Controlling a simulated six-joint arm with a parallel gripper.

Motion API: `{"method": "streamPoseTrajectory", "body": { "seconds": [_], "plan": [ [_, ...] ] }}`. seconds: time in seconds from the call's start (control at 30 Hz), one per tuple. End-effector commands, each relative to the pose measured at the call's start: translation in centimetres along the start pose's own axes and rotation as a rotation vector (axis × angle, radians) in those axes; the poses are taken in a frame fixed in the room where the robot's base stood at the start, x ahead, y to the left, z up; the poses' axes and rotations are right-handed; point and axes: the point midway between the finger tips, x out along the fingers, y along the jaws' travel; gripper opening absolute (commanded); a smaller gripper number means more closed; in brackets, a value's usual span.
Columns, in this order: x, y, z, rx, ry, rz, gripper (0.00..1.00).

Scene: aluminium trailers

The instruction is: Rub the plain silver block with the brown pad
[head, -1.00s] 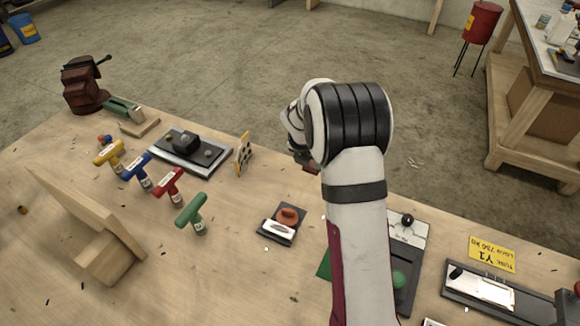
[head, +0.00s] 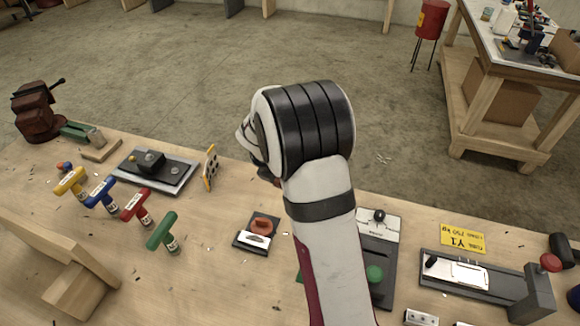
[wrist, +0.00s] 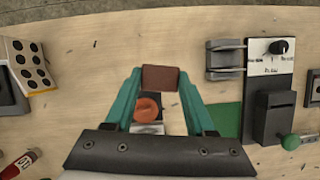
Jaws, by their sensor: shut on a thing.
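My gripper (wrist: 161,76) has two teal fingers, shut on the brown pad (wrist: 160,82) at their tips in the wrist view. In the head view the fingers are mostly hidden behind my wrist. A silver block with dark spots on top (head: 420,318) is cut by the lower edge of the head view. In the wrist view a grey metal piece with two bars (wrist: 225,60) lies right of the pad, apart from it. I cannot tell whether either is the plain silver block.
An orange knob on a dark base (head: 262,227) stands on the bench, near my arm. T-handled tools (head: 162,232) and a wooden stand (head: 70,265) are at left. A knobbed panel (head: 378,222) and a dark fixture (head: 480,280) are at right.

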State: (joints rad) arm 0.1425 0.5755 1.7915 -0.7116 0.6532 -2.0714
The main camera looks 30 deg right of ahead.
Motion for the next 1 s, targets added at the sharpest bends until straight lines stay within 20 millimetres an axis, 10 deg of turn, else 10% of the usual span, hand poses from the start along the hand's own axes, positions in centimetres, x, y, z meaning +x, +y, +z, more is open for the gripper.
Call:
{"method": "streamPoseTrajectory", "body": {
  "seconds": [0.3,1.0],
  "plan": [
    [-3.9,-1.6,-10.6,0.496,-0.001,-0.208,0.1],
    [-0.5,-2.2,-13.3,0.576,0.0,-0.241,0.1]
  ]
}}
